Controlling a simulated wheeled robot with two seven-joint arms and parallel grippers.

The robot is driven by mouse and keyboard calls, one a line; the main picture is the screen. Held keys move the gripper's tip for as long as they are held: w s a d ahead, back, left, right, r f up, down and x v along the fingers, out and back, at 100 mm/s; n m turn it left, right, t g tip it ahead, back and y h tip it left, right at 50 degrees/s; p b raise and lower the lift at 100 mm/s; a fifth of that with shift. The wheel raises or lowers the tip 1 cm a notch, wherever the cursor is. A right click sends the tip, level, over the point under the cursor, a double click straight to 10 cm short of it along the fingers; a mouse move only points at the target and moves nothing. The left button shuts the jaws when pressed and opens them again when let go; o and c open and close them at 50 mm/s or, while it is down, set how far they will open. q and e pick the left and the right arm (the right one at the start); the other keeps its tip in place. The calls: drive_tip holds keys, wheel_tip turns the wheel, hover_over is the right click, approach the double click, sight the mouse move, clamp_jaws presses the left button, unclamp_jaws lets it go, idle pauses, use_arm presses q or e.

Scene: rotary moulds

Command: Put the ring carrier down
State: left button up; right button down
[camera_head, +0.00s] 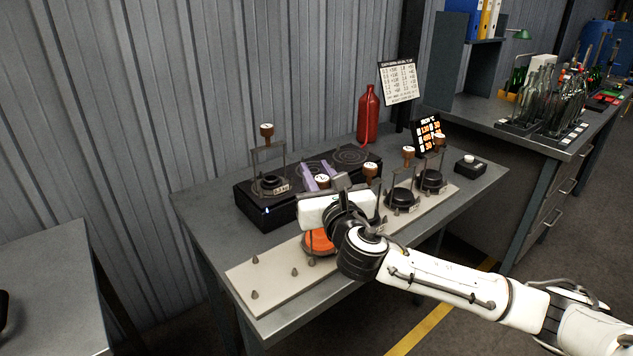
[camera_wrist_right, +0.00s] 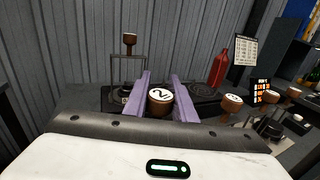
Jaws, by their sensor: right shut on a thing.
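My right gripper (camera_head: 318,174) is shut on the brown knob marked 2 (camera_head: 322,183) of a ring carrier. In the right wrist view the knob (camera_wrist_right: 160,100) sits between the two purple fingers (camera_wrist_right: 162,84). An orange round piece (camera_head: 318,243), apparently the lower part of this carrier, shows below my gripper over the pale board (camera_head: 262,283). My wrist hides most of the carrier, and I cannot tell whether it touches the board. Other carriers with dark round bases (camera_head: 401,198) stand upright on the board to the right. My left gripper is not in view.
A black hotplate unit (camera_head: 262,217) behind the board bears another carrier (camera_head: 270,183). A red bottle (camera_head: 368,115), a lit display (camera_head: 430,134) and a small black box (camera_head: 470,165) stand farther back. The board's front left has small pegs (camera_head: 254,295) and is otherwise bare.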

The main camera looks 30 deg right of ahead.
drive_tip(key=shift+f, duration=0.65)
drive_tip(key=c, duration=1.5)
unclamp_jaws()
drive_tip(key=shift+f, duration=0.2)
drive_tip(key=shift+o, duration=0.2)
drive_tip(key=shift+r, duration=0.1)
drive_tip(key=v, duration=1.2)
drive_tip(key=shift+b, duration=0.45)
